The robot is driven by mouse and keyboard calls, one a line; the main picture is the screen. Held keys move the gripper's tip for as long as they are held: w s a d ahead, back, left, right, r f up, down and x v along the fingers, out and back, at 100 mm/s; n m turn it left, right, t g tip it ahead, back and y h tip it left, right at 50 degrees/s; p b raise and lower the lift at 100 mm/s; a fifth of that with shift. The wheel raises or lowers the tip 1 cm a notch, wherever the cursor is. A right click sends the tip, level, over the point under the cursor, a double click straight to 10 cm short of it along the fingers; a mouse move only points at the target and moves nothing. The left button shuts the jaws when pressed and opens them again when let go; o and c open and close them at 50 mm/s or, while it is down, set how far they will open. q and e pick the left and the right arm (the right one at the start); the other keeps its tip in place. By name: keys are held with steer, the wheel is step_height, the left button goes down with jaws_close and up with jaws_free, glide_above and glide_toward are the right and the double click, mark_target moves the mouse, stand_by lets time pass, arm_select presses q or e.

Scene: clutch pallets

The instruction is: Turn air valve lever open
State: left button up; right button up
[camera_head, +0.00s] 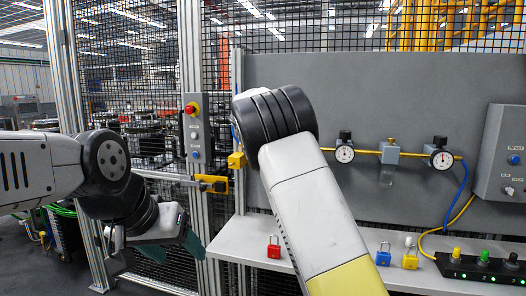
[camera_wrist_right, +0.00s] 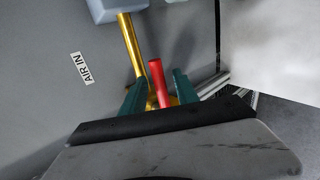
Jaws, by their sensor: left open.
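The red air valve lever (camera_wrist_right: 159,84) shows in the right wrist view, next to a brass pipe (camera_wrist_right: 131,45) and an "AIR IN" label (camera_wrist_right: 83,68). My right gripper (camera_wrist_right: 160,88) has its two green fingers on either side of the lever, with small gaps visible, so it looks open around it. In the head view my right arm hides the lever and the right gripper. My left gripper (camera_head: 190,240) is low at the left in the head view, open and empty, away from the lever.
A grey panel carries gauges (camera_head: 344,152) on a yellow pipe. Padlocks, red (camera_head: 274,247), blue (camera_head: 383,254) and yellow (camera_head: 410,258), stand on the light shelf (camera_head: 236,243). A button box (camera_head: 195,128) and mesh fence stand near my left arm.

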steer(key=v, duration=0.7)
steer(key=shift+s+r, duration=0.2)
steer(key=shift+s, duration=0.1)
steer(key=shift+a, duration=0.1)
steer(key=s+d+f+m+g+y, duration=0.4)
steer(key=s+d+m, duration=0.3)
steer(key=s+d, duration=0.7)
steer(key=s+a+f+m+y, duration=0.1)
steer(key=s+f+m, duration=0.2)
steer(key=s, duration=1.2)
steer(key=s+f+m, duration=0.4)
steer(key=s, duration=1.1)
steer(key=shift+a+y, duration=0.4)
